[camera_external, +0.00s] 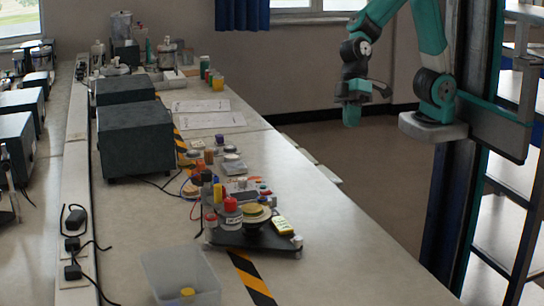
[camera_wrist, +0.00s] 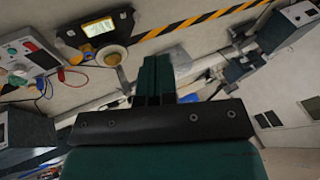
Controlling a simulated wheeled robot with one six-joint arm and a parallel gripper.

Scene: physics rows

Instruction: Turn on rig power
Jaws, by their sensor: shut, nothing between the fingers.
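A dark triangular rig base (camera_external: 228,238) stands on the bench in the external view, at the bench's middle. It carries a red-topped grey cylinder (camera_external: 231,210), a yellow-topped round part (camera_external: 257,213) and several small parts. I cannot make out which part is the power switch. My gripper (camera_external: 351,120) hangs in the air to the right of the bench, well apart from the rig. In the wrist view my gripper (camera_wrist: 155,70) is shut and empty. That view also shows a dark unit with a lit panel (camera_wrist: 97,27) and a pale round knob (camera_wrist: 112,55).
A clear plastic bin (camera_external: 180,278) with a yellow piece stands at the bench's near end. Dark boxes (camera_external: 150,140) stand at the bench's left. Black-yellow tape (camera_external: 250,280) runs along the bench. The wrist view shows a grey-white box with red and green parts (camera_wrist: 30,55).

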